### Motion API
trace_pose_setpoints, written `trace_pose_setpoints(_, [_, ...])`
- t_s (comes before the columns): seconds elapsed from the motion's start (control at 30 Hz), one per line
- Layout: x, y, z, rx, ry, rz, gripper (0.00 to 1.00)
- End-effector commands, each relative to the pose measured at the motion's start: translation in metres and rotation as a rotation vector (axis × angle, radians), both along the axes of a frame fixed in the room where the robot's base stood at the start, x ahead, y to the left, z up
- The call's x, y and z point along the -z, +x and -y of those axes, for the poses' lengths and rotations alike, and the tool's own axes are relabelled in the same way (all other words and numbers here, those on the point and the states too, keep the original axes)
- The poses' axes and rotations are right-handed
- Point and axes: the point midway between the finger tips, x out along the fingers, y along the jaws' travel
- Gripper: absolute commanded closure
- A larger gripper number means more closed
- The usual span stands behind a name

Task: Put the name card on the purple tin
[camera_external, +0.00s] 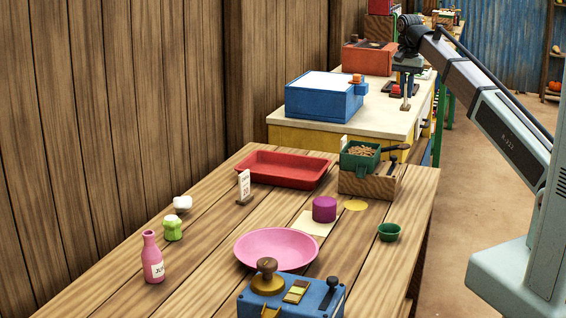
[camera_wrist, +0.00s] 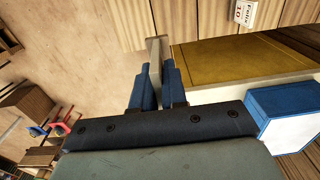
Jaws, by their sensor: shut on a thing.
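The purple tin (camera_external: 324,209) stands upright on the wooden table, at the edge of a cream square sheet. Nothing shows on its top. My gripper (camera_external: 405,88) is far behind and to the right of it, above the pale counter. In the wrist view my gripper (camera_wrist: 153,88) is shut on a thin pale slab (camera_wrist: 153,58), seen edge-on, so I cannot tell whether it is the name card. A small white printed card (camera_external: 244,184) stands upright in a dark foot left of the tin. The wrist view also shows a white printed card (camera_wrist: 243,13).
A red tray (camera_external: 290,169), a wooden box with a green hopper (camera_external: 368,181), a pink plate (camera_external: 276,249) and a green bowl (camera_external: 389,232) surround the tin. A yellow disc (camera_external: 355,206) lies beside it. A blue box (camera_external: 325,97) stands on the counter left of my gripper.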

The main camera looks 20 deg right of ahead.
Motion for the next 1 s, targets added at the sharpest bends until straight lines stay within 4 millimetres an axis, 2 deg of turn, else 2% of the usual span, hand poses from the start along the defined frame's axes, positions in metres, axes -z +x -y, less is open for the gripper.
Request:
trace_pose_setpoints(0.03, [0.003,-0.003,-0.014,-0.024,0.001,-0.001,1.00])
trace_pose_setpoints(0.27, [0.003,-0.013,-0.066,-0.118,0.001,-0.001,1.00])
trace_pose_setpoints(0.47, [0.004,-0.029,-0.124,-0.226,0.000,-0.001,1.00])
trace_pose_setpoints(0.77, [0.003,-0.065,-0.211,-0.397,0.001,0.000,1.00])
trace_pose_setpoints(1.0, [0.003,-0.101,-0.274,-0.534,0.001,0.000,1.00])
